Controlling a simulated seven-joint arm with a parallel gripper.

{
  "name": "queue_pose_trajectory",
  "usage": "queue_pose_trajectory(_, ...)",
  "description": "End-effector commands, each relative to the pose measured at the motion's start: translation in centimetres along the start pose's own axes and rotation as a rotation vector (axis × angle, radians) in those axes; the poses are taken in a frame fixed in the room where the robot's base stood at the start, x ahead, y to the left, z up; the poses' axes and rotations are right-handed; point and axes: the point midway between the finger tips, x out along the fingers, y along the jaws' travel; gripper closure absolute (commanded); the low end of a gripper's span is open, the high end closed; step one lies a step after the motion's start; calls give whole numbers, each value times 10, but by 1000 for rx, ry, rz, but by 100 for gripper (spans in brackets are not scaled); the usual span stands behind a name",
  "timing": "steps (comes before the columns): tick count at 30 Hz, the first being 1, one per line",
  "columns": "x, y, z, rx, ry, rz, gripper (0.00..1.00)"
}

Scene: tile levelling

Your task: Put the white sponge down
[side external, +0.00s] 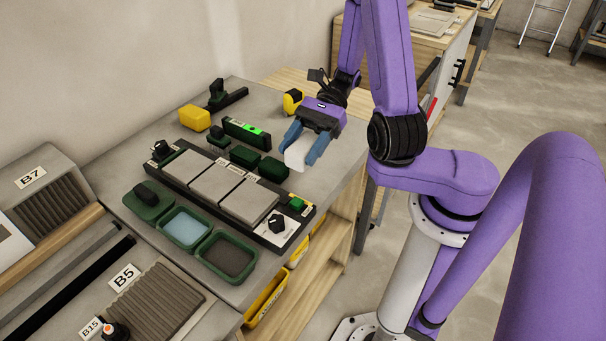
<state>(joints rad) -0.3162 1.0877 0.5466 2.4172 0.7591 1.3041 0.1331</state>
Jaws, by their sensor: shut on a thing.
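The white sponge (297,153) is between the blue fingers of my gripper (301,147), near the right edge of the grey worktop (330,181). My gripper is shut on it and points down towards the worktop. The upper part of the sponge is hidden by the gripper. I cannot tell from this view whether its lower end touches the worktop or hangs just above it.
A black tray with grey tiles (217,183) lies left of my gripper. Dark green blocks (273,168), a green-lit level (246,132) and a yellow sponge-like block (194,117) are close by. Green tubs (226,256) stand at the front. A yellow-black tool (292,101) sits behind.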

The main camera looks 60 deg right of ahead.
Motion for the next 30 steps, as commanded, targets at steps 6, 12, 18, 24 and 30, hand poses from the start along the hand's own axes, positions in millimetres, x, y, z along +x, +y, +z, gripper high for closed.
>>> queue_pose_trajectory(6, 8, 0, -18, 0, -2, 0, 73)
queue_pose_trajectory(12, 13, 0, -30, 1, -3, 1, 73)
queue_pose_trajectory(18, 20, 0, -48, 0, -2, 2, 73)
queue_pose_trajectory(24, 22, 0, -53, -1, 0, 0, 73)
queue_pose_trajectory(30, 22, 0, -54, -1, 0, 1, 73)
